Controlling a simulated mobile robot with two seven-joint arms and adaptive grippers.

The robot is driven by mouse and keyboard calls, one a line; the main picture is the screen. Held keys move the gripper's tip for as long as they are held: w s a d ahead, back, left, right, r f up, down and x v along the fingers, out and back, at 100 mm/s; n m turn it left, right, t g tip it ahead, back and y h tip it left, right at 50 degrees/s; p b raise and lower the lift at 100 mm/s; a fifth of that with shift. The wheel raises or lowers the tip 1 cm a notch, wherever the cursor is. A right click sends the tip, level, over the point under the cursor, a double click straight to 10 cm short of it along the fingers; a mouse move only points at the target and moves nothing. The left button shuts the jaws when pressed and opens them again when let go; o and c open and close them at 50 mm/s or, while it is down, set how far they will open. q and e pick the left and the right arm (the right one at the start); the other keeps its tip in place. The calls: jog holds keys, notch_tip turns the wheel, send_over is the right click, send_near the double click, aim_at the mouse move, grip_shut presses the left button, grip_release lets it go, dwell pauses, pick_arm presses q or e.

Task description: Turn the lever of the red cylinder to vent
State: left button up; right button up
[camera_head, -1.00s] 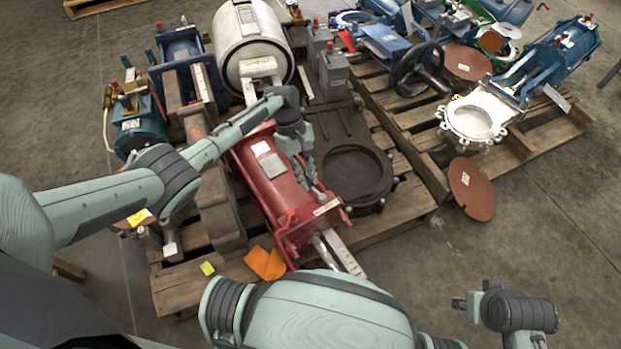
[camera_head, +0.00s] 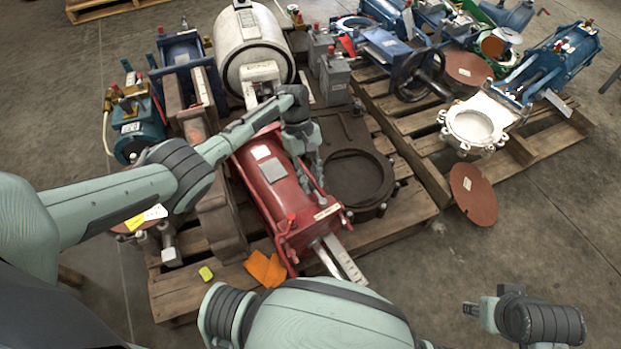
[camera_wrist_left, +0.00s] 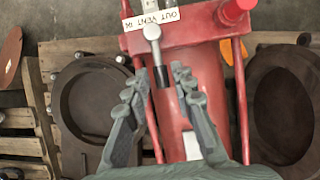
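The red cylinder (camera_head: 272,185) lies on a wooden pallet in the head view, a white label (camera_head: 327,211) on its near end. In the left wrist view the red cylinder (camera_wrist_left: 190,42) carries a label (camera_wrist_left: 150,18) reading OUT, VENT and IN upside down. The lever (camera_wrist_left: 155,55) has a silver pivot by the label and a dark grip pointing down the picture. My left gripper (camera_head: 315,186) is over the cylinder; in the wrist view its fingers (camera_wrist_left: 160,82) are apart, either side of the grip; contact cannot be told. My right gripper (camera_head: 472,308) is small at lower right.
A dark cast plate with a round recess (camera_head: 358,178) lies right of the cylinder. A brown block (camera_head: 218,215) stands close on its left. Orange cloth (camera_head: 265,268) lies by the near end. A white tank (camera_head: 250,50) is behind. Bare floor is open at lower right.

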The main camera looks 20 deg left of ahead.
pick_arm(q)
jog(key=shift+o, duration=0.6)
jog(key=shift+a, duration=0.1)
jog(key=v, duration=1.2)
jog(key=shift+f, duration=0.1)
